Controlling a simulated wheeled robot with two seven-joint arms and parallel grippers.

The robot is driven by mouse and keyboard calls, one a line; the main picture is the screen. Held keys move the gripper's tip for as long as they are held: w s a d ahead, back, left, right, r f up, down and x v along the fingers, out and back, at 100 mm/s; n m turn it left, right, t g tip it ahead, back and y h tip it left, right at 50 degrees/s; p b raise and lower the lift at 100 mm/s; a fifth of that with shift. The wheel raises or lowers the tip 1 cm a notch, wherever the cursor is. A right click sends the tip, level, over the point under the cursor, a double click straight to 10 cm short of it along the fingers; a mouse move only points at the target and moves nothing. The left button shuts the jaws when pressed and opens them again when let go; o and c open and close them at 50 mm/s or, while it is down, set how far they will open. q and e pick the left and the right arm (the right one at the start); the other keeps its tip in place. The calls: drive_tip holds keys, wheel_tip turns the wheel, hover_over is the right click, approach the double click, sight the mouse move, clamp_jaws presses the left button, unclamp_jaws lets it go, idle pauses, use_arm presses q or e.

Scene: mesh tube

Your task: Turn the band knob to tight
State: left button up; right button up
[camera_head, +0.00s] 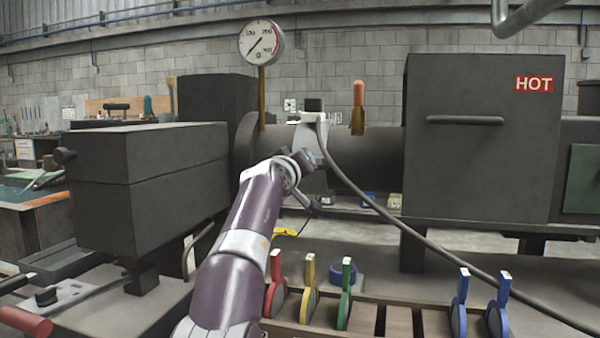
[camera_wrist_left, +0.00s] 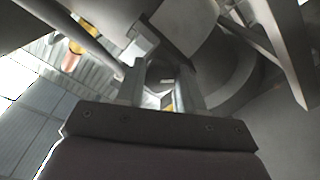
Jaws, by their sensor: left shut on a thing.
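A light grey metal band (camera_head: 313,134) sits around the dark horizontal barrel (camera_head: 370,150), with a black cable running from its top. My left gripper (camera_head: 309,165) is at the band's front, mostly hidden behind my own wrist in the head view. In the left wrist view the left gripper (camera_wrist_left: 161,75) has its two fingers closed around a small grey part, which I take to be the band knob. The knob is hidden in the head view, and its setting and any marks cannot be read. My right gripper is in neither view.
A round dial gauge (camera_head: 261,42) stands on a stem above the barrel, left of the band. An orange-tipped fitting (camera_head: 358,105) stands to the right. The black cable (camera_head: 400,222) sags rightward. Coloured levers (camera_head: 345,292) stand in front, below. A box marked HOT (camera_head: 480,150) is at right.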

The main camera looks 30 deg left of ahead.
use_arm(q)
drive_tip(key=shift+f+m+b, duration=0.25)
drive_tip(key=shift+m+b, duration=0.25)
drive_tip(key=shift+m, duration=0.2)
drive_tip(key=o, duration=1)
drive_tip(key=shift+o, duration=0.2)
drive_tip(key=shift+r, duration=0.15)
